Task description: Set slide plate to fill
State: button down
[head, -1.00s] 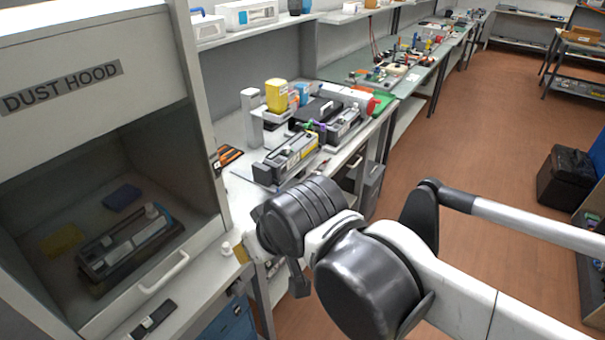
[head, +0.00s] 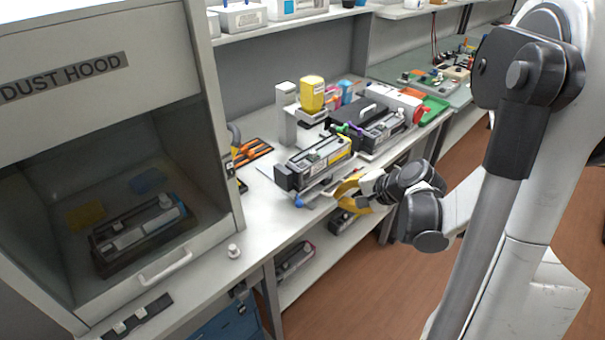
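My gripper (head: 340,196), with yellow fingers, is at the front edge of the bench, just right of and below the front cartridge fixture. Its fingers look spread apart, with nothing clearly held between them. The fixture carries a long grey and black toner cartridge (head: 314,162) with a yellow label. A blue knob (head: 299,202) sticks out at the fixture's front, left of my fingertips and apart from them. I cannot tell for sure which part is the slide plate, or its setting.
A dust hood (head: 105,150) with another cartridge inside fills the left. A second black cartridge unit (head: 383,127) and a green tray (head: 432,109) stand farther right. Orange-handled tools (head: 252,152) lie behind. The bench (head: 252,212) is clear left of the fixture.

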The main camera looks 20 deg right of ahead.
jog(key=b+x, duration=0.1)
jog(key=x, duration=0.3)
jog(key=b+x, duration=0.2)
jog(key=x, duration=0.2)
jog(key=w+r+b+x, duration=0.1)
jog(key=x, duration=0.3)
jog(key=shift+a, duration=0.15)
jog(key=shift+w+a+r+b, duration=0.15)
jog(key=shift+w+a+b, duration=0.15)
jog(key=shift+w, duration=0.4)
jog(key=w+a, duration=0.1)
jog(key=w, duration=0.3)
jog(key=w+a, duration=0.2)
jog(key=w, duration=0.3)
jog(key=w+a, duration=0.2)
jog(key=w, duration=0.3)
jog(key=shift+s, duration=0.1)
